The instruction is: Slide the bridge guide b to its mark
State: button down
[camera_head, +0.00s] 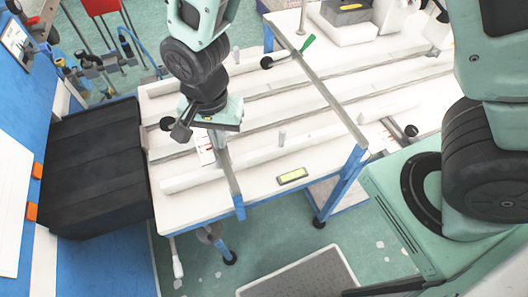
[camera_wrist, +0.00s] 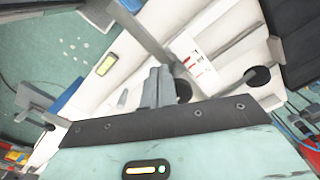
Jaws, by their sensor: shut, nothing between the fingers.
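Two grey metal bridge bars cross the white table (camera_head: 190,208). I cannot tell by marking which is guide b. The left bar (camera_head: 229,172) runs from under my gripper to the table's front edge; it also shows in the wrist view (camera_wrist: 143,32). The right bar (camera_head: 325,93) crosses farther right, clear of my arm. My gripper (camera_head: 218,138) is over the left bar's far part, its fingertips hard to make out there. In the wrist view my gripper (camera_wrist: 160,72) is shut and empty, beside a dark round knob (camera_wrist: 185,90) partly hidden behind it. Contact cannot be told.
A white card with red marks (camera_wrist: 195,60) lies by the left bar. A green-handled tool (camera_head: 308,42) lies farther back. A black box-like block (camera_head: 95,165) stands left.

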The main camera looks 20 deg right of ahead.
notch_tip(320, 180, up, 5)
jog(key=p, duration=0.3)
jog(key=shift+f+p, duration=0.1)
jog(key=shift+p, duration=0.3)
dwell(0.6)
jog(key=s+d+r+n+b, duration=0.2)
jog(key=s+d+n+b, duration=0.6)
jog(key=s+n, duration=0.5)
jog(key=n+b, duration=0.1)
jog(key=b, duration=0.1)
jog(key=shift+y+b, duration=0.3)
jog(key=shift+b, duration=0.1)
dwell(0.7)
